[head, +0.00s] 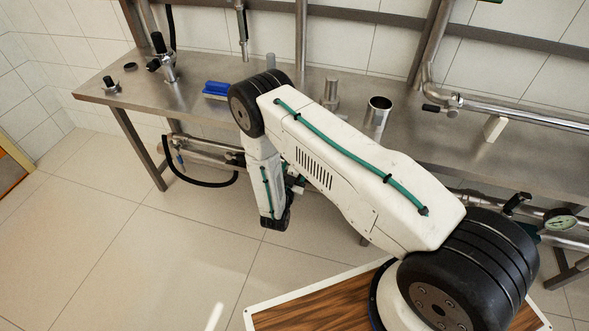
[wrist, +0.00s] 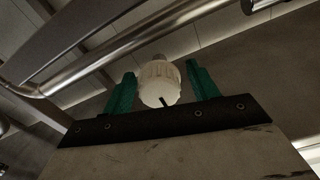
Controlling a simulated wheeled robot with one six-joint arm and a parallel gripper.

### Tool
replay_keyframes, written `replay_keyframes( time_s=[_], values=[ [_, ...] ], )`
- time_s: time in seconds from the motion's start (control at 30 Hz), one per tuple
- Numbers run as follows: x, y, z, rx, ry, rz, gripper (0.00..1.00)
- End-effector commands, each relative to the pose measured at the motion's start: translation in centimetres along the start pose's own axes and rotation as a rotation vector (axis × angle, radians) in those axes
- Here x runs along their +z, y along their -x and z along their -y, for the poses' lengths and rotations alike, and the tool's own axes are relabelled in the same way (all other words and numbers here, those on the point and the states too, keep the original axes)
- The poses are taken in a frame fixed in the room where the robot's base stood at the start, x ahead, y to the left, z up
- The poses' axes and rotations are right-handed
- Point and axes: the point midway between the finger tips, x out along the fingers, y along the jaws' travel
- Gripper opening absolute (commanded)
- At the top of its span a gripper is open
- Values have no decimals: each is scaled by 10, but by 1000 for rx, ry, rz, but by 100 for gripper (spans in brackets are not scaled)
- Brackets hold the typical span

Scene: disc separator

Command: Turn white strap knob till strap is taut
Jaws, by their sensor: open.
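In the wrist view a white ribbed knob (wrist: 159,82) shows between the two green fingers of my gripper (wrist: 163,88). The fingers are open, one on each side of the knob, with a visible gap on both sides. How deep the knob lies between them I cannot tell. The strap cannot be made out in either view. In the head view my own arm hides the gripper and the knob.
A steel table (head: 450,146) runs along the tiled wall. A blue brush (head: 216,89) and a steel cup (head: 378,112) stand on it. A pressure gauge (head: 560,222) and pipes sit below at the right. In the wrist view a steel pipe (wrist: 130,42) passes close beyond the knob.

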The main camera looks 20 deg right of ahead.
Motion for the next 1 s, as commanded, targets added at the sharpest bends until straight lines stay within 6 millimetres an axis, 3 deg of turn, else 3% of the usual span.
replay_keyframes(
  time_s=[0.37,0.5,0.53,1.0],
  values=[
    [0,-8,0,0,-1,0,59],
    [0,-8,0,0,-1,0,20],
    [0,-8,0,0,-1,0,14],
    [0,-8,0,-1,-89,0,14]
  ],
)
